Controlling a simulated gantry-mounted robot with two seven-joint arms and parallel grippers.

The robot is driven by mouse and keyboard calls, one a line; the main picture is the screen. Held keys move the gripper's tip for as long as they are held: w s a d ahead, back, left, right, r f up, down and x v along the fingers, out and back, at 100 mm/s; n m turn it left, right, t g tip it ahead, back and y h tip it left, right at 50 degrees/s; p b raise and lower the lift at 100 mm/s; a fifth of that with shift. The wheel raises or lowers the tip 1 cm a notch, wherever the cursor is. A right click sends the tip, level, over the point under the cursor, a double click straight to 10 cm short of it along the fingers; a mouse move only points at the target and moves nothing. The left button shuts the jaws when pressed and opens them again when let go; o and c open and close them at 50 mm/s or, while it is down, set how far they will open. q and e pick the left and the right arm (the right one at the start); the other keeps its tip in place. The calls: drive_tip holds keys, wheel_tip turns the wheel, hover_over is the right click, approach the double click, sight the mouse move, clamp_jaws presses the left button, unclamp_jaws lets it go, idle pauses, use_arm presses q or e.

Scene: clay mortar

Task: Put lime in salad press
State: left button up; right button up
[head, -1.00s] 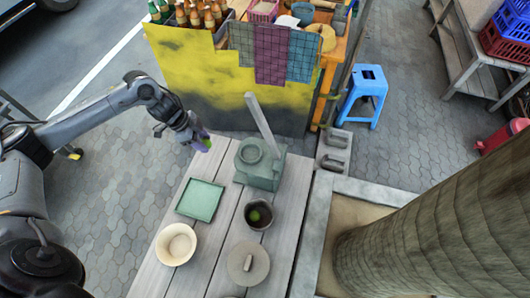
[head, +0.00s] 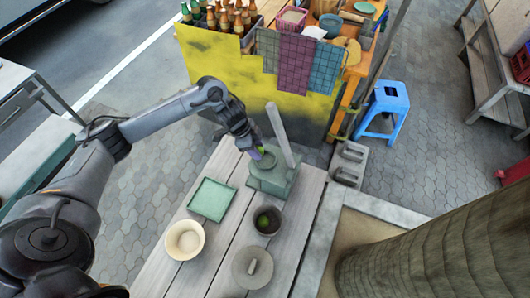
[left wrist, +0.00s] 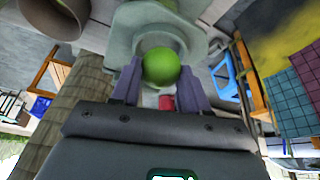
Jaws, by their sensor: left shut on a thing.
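My left gripper (head: 257,153) is shut on a green lime (left wrist: 161,66), which sits between the two purple fingertips in the left wrist view. In the head view the gripper is at the upper left edge of the green-grey press (head: 272,178), close above its round top. The press stands at the far end of the wooden table with its pale handle (head: 279,134) raised. In the left wrist view the press (left wrist: 160,17) lies just beyond the lime; whether they touch I cannot tell. Another lime (head: 263,220) lies in a dark bowl (head: 276,229). My right gripper is not in view.
A yellow-painted stall (head: 215,65) with bottles stands behind. A blue stool (head: 388,105) is at the right.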

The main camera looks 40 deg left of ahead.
sight(261, 149)
use_arm(q)
drive_tip(key=shift+w+d, duration=0.9)
drive_tip(key=shift+d, duration=0.3)
drive_tip(key=shift+f, duration=1.75)
drive_tip(key=shift+f, duration=0.15)
drive_tip(key=o, duration=0.9)
drive_tip(key=shift+c, duration=0.2)
drive_tip(key=shift+s+a+r, duration=0.1)
drive_tip(key=shift+a+r, duration=0.1)
drive_tip(key=shift+r, duration=0.35)
drive_tip(key=p+v, duration=0.1)
drive_tip(key=v, duration=1)
drive_tip(key=shift+s, duration=0.1)
